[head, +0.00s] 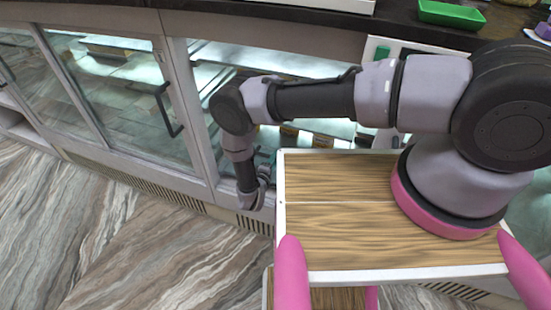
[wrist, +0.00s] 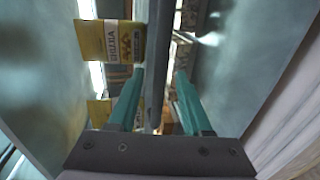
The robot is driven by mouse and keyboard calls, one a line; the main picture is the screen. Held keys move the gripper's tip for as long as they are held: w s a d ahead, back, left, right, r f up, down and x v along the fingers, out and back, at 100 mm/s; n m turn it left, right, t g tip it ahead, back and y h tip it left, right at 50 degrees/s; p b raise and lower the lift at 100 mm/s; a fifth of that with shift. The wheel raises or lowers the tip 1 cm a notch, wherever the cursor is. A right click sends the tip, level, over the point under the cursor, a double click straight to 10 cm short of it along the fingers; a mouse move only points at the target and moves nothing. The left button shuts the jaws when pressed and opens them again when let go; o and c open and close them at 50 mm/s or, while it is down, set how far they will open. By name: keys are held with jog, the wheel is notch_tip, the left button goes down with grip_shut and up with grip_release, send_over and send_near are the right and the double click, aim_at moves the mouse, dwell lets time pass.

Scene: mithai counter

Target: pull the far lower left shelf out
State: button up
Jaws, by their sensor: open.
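The glass-fronted counter runs along the back of the head view; its lit shelves (head: 325,125) show behind my arm. I cannot tell which is the far lower left one. My gripper (wrist: 159,75) is open in the wrist view, with two teal fingers pointing inward. A narrow grey bar (wrist: 158,45), perhaps a shelf edge, runs between the fingertips; contact cannot be told. Yellow label cards (wrist: 110,42) are beside it on the left. In the head view my gripper (head: 265,160) is small, low at the counter front, and partly hidden by my wrist.
A closed glass door (head: 120,100) with a dark handle (head: 168,110) stands left of my arm. A green tray (head: 451,14) lies on the dark countertop (head: 300,12). The marbled floor (head: 100,240) at lower left is clear.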

jog(key=shift+w+d+f, duration=0.1)
jog(key=shift+w+d, duration=0.1)
jog(key=shift+w, duration=0.4)
grip_shut()
dwell(1.1)
